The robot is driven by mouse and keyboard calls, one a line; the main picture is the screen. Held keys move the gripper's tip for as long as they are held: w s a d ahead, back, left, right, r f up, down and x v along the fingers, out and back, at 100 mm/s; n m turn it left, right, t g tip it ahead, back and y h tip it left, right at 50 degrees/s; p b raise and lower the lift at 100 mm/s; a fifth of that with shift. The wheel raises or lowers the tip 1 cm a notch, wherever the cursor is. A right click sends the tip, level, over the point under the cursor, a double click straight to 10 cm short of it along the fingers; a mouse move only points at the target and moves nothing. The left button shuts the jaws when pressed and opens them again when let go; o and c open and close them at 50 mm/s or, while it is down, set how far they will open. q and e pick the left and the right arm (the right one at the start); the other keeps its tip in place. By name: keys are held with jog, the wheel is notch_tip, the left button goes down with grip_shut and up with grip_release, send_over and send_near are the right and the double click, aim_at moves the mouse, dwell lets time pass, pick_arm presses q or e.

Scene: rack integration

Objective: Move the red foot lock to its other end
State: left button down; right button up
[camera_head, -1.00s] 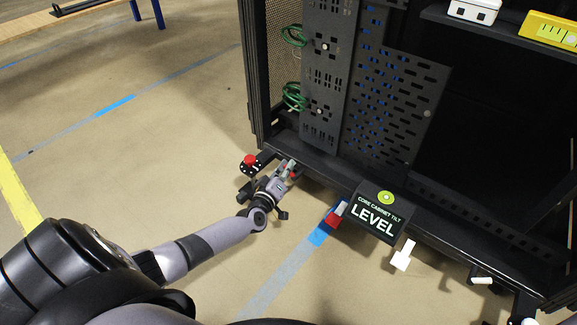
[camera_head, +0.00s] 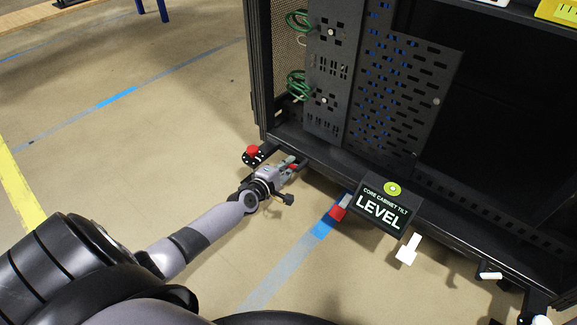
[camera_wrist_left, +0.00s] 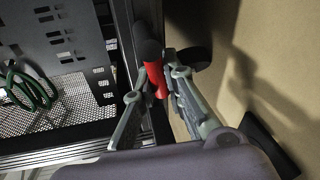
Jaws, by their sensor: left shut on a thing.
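The red foot lock (camera_wrist_left: 155,79) shows in the left wrist view as a short red piece below a black cylinder at the cabinet's lower edge. My left gripper (camera_wrist_left: 153,88) is shut on it, with one finger on each side. In the head view, my left gripper (camera_head: 291,168) is low at the cabinet's near left corner. A bit of red (camera_head: 293,167) shows between its fingers, mostly hidden by them. My right gripper is not in view.
The black cabinet (camera_head: 330,170) stands right of the gripper. A red knob on a dark disc (camera_head: 253,151) sits beside the gripper. A LEVEL sign (camera_head: 381,205) and a red, blue and white piece (camera_head: 338,210) are further right.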

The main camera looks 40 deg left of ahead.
pick_arm(q)
jog(key=shift+f+n+b, duration=0.25)
jog(key=shift+n+b, duration=0.05)
jog(key=shift+n, duration=0.2)
jog(key=c, duration=1.6)
grip_release()
jog(key=shift+c, duration=0.2)
jog(key=shift+s+d+r, duration=0.1)
jog(key=shift+s+d, duration=0.1)
jog(key=shift+s, duration=0.2)
jog(key=v, duration=1.1)
jog(key=shift+a+r, duration=0.15)
jog(key=shift+a, duration=0.05)
